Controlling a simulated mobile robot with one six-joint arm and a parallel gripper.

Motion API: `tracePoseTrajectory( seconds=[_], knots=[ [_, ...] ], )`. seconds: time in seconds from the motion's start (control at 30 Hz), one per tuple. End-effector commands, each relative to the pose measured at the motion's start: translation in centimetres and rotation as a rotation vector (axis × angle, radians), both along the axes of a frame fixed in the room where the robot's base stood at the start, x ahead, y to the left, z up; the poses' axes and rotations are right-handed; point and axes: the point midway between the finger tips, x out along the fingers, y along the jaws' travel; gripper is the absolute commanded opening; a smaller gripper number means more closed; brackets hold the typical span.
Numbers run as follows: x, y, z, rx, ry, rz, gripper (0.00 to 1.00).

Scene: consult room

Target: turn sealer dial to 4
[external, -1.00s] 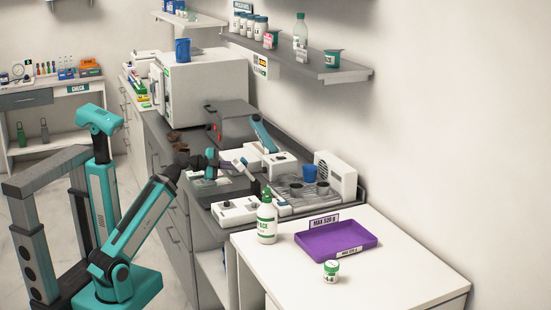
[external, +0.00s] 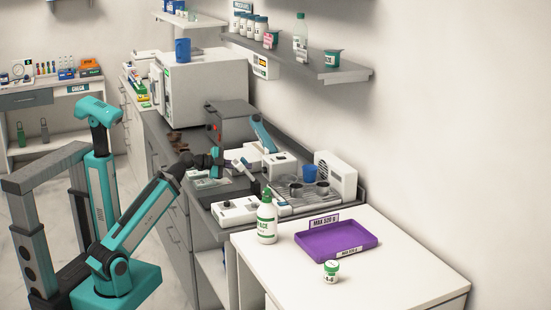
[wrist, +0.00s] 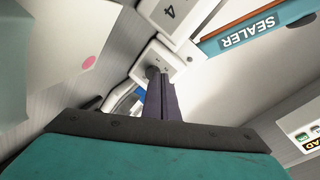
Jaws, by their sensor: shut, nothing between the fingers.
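The sealer (external: 262,137) stands on the counter along the wall, with a raised teal arm. Its teal "SEALER" label (wrist: 248,30) shows in the wrist view. Below the plate, a small dark round piece, seemingly the dial (wrist: 152,72), sits on a white face with small marks. My gripper (wrist: 159,80) is shut and empty, its dark fingertips right at this dial and partly covering it. I cannot tell whether they touch. In the external view my gripper (external: 247,170) is over the counter, in front of the sealer.
A wire rack with a blue cup (external: 310,174) and dark cups is to the right of my gripper. A white control box (external: 236,210), a pump bottle (external: 266,222) and a purple tray (external: 337,241) are nearer. A dark box (external: 232,124) stands behind.

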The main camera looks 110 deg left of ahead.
Motion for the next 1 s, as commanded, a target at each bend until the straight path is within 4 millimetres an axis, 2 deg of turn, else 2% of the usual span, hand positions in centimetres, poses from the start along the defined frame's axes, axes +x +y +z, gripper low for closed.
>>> tracePoseTrajectory(
  seconds=[0.5,0.7,1.0],
  knots=[
    [1.3,1.2,0.3,-0.001,0.001,-0.001,0.00],
    [2.4,2.5,-0.1,0.001,0.001,0.000,0.00],
    [3.3,3.3,-0.1,0.000,-0.001,-0.001,0.00]
  ],
)
